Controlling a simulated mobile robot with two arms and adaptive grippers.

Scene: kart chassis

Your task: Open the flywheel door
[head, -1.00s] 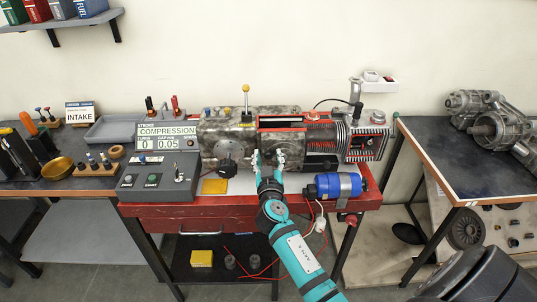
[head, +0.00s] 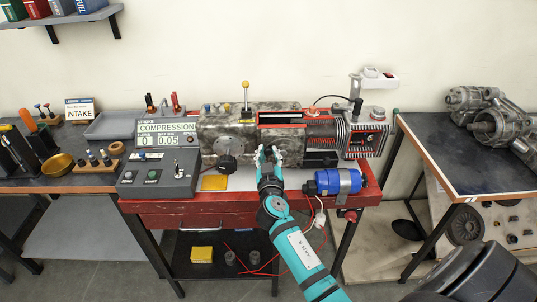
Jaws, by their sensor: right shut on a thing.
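The engine (head: 228,130) lies along the back of the red cart, with a worn grey metal casing. On its front is a section (head: 286,131) with a red upper edge, which looks like the flywheel door; its exact outline is hard to make out. My right gripper (head: 271,153) is at the lower front of this section, fingers pointing up and away. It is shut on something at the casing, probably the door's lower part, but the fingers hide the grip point. My left gripper is not in view.
A control box (head: 158,171) reading COMPRESSION stands left of my gripper. A black knob (head: 227,163) sticks out close by. A blue cylinder (head: 335,182) lies to the right on the red cart (head: 190,217).

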